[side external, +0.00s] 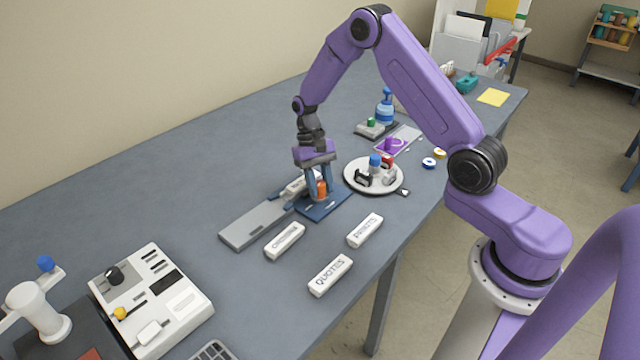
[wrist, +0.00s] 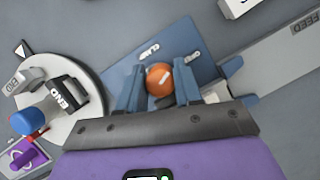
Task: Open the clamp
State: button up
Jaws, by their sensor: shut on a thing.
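The clamp stands on a blue plate (side external: 325,206) at the inner end of a grey feed rail. Its orange knob (side external: 321,188) shows between my fingers, and it also shows in the wrist view (wrist: 159,78). My gripper (side external: 319,193) points down over the plate, with its two blue fingers on either side of the knob. In the wrist view my gripper (wrist: 159,72) is shut on the orange knob. The lower part of the clamp is hidden by the fingers.
The grey rail (side external: 255,225), marked FEED in the wrist view, runs left from the plate. A round white turntable (side external: 351,180) with small coloured stamps stands close on the right. White labelled blocks, including QUOTES (side external: 330,275), lie in front. A white machine (side external: 175,315) stands front left.

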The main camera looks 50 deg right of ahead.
jog(key=shift+m+t+y, duration=0.5)
jog(key=shift+m+y, duration=0.2)
jog(key=shift+m, duration=1.6)
jog(key=o, duration=1)
jog(key=shift+o, duration=0.2)
jog(key=v, duration=1.7)
jog(key=shift+r, duration=0.2)
jog(key=shift+d, duration=0.1)
